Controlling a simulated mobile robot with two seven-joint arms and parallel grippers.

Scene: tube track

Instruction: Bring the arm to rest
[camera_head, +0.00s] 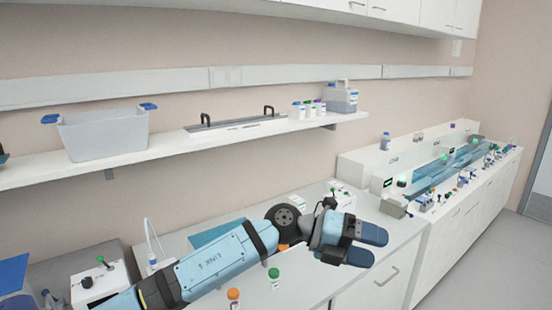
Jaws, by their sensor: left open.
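My left arm (212,264) comes in from the lower left and reaches over the white counter. Its gripper (378,246) is at the arm's right end, above the counter's front edge. Its two blue fingers point right with a small gap between them, and I see nothing held there. My right gripper is not in view.
Tubes with an orange cap (233,294) and a green cap (274,274) stand on the counter close below my arm. A wall shelf (170,143) holds a grey bin (104,136) and a jug (342,100). A tube track (448,166) runs along the right bench.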

